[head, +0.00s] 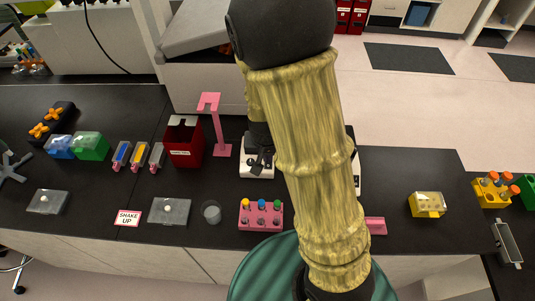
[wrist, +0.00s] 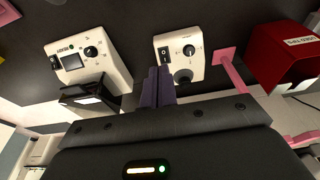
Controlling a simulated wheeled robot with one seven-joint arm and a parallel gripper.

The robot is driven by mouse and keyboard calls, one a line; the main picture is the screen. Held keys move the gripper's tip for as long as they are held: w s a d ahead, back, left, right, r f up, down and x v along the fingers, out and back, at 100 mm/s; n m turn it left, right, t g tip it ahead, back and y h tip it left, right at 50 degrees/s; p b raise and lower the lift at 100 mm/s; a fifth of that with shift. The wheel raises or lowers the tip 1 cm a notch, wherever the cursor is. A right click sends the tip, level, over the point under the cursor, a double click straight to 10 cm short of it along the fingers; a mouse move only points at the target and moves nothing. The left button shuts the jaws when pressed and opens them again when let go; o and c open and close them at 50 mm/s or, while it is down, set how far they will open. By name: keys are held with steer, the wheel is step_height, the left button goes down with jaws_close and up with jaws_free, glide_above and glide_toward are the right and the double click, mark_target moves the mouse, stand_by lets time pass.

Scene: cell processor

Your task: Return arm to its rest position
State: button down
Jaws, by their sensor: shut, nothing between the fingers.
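My arm rises across the middle of the head view in a marbled yellow-green sleeve, over the black bench (head: 90,205). In the wrist view my gripper (wrist: 160,72) shows as two dark purple fingers side by side, shut and empty. The fingertips point toward a white device with a black knob and switch (wrist: 190,50). I cannot tell whether they touch it. In the head view the fingers cannot be made out clearly, and the arm covers part of the bench behind it.
A white device with a screen (wrist: 88,55), a pink stand (wrist: 230,70) and a red used-tips box (wrist: 280,50) are close by. On the bench are a pink tube rack (head: 261,222), a clear cup (head: 211,212), a grey-lidded box (head: 170,211) and a yellow box (head: 427,205).

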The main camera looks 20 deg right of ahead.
steer(key=shift+w+a, duration=0.1)
steer(key=shift+s, duration=0.2)
steer(key=s+d+r+n+b, duration=0.2)
steer(key=s+b, duration=0.3)
steer(key=s, duration=0.3)
steer(key=shift+d+r+n+y, duration=0.4)
steer(key=shift+r+n, duration=0.2)
steer(key=shift+n, duration=0.1)
stand_by(0.5)
